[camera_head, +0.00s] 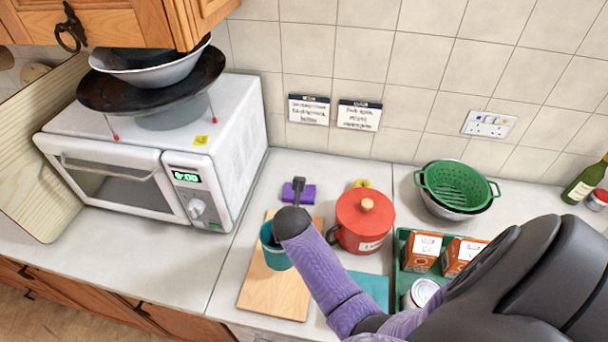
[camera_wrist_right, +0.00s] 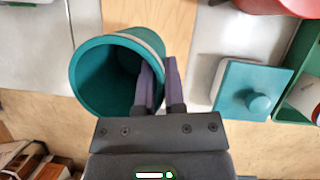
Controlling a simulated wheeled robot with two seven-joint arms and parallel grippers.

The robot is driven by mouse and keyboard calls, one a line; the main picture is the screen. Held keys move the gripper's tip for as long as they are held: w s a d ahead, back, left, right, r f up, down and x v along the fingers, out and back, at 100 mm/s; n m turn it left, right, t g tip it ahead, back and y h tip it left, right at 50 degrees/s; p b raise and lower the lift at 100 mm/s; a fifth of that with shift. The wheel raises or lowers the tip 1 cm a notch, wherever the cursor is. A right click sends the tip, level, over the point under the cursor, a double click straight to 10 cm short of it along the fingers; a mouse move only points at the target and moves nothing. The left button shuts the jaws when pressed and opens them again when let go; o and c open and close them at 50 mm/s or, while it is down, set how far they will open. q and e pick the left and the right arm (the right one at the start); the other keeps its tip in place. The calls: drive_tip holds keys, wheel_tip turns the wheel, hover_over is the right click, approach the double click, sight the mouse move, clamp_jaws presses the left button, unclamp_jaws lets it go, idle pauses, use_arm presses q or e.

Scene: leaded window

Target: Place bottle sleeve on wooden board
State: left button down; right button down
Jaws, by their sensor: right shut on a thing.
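The bottle sleeve is a teal, open-topped cylinder (camera_head: 274,254) over the left part of the wooden board (camera_head: 275,291) in the head view. In the right wrist view the sleeve (camera_wrist_right: 92,75) shows its open mouth and hollow inside. My right gripper (camera_wrist_right: 160,85) is shut on the sleeve's wall at the rim, one finger inside and one outside. The board (camera_wrist_right: 180,30) is pale and partly hidden behind the sleeve. I cannot tell whether the sleeve's base touches the board. My left gripper is not in view.
A red lidded pot (camera_head: 365,222) stands right of the board. A teal knobbed lid (camera_wrist_right: 238,88) and a green tray (camera_head: 405,262) with boxes lie near it. A microwave (camera_head: 150,150) stands left, a purple item (camera_head: 306,193) behind. Counter left of the board is clear.

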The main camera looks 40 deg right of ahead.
wheel_tip(320, 180, down, 6)
drive_tip(key=shift+a+f+b, duration=0.1)
drive_tip(key=shift+b, duration=0.9)
drive_tip(key=c, duration=0.7)
unclamp_jaws()
